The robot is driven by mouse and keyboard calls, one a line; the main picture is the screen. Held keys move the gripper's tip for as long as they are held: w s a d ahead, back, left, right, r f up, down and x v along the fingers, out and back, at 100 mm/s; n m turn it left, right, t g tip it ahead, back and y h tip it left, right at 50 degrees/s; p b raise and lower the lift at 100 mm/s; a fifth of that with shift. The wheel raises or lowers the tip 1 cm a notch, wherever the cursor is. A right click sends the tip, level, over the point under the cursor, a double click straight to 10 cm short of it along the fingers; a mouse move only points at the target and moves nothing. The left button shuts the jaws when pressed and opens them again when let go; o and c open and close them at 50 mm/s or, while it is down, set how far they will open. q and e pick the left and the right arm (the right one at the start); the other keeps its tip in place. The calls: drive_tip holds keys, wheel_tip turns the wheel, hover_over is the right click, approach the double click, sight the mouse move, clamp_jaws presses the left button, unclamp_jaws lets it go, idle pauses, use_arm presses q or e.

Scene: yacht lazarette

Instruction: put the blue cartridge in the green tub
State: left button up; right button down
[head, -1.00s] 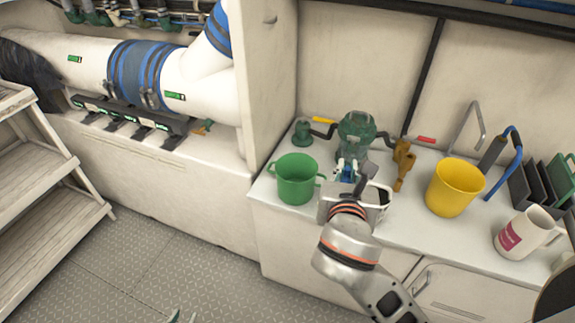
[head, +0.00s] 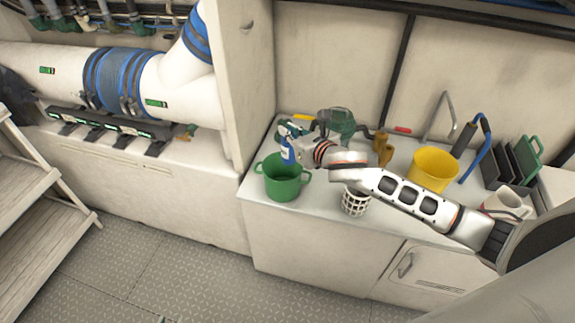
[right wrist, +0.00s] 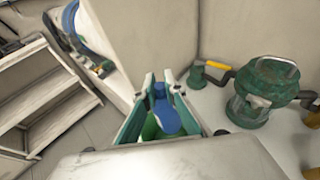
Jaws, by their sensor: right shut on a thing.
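The blue cartridge (head: 288,154) is held in my right gripper (head: 289,133), which is shut on it. It hangs upright at the far rim of the green tub (head: 283,184) in the head view. In the right wrist view, the cartridge (right wrist: 165,112) is between the teal fingers of the right gripper (right wrist: 162,84), with green of the tub (right wrist: 150,130) behind it. Whether its lower end is inside the rim is unclear. Only a small tip of my left gripper (head: 162,320) shows at the bottom edge; its jaws are hidden.
The tub stands at the counter's left end (head: 325,208). A white lattice basket (head: 355,201) stands to its right under my arm.

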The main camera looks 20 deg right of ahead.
sight(293, 160)
wheel_tip(293, 160, down, 9)
drive_tip(key=shift+f+b, duration=0.1)
drive_tip(key=shift+b, duration=0.35)
drive_tip(key=shift+f, duration=0.55)
wheel_tip(293, 160, down, 4)
drive_tip(key=shift+r+b, duration=0.25)
drive_tip(key=shift+b, duration=0.3)
use_arm(q)
drive_tip(key=shift+w+d+r+h, duration=0.25)
drive_tip(key=shift+w+d, duration=0.1)
drive_tip(key=shift+d, duration=0.15)
drive_tip(key=shift+w+d+r+h, duration=0.2)
drive_tip(key=shift+w+d, duration=0.15)
drive_tip(key=shift+d, duration=0.15)
use_arm(e)
drive_tip(key=shift+f, duration=0.2)
use_arm(q)
drive_tip(key=shift+a+f, duration=0.1)
use_arm(e)
drive_tip(key=shift+f, duration=0.1)
drive_tip(key=c, duration=2.5)
unclamp_jaws()
drive_tip(key=shift+f, duration=0.1)
drive_tip(key=shift+o, duration=0.5)
use_arm(q)
drive_tip(key=shift+a, duration=0.1)
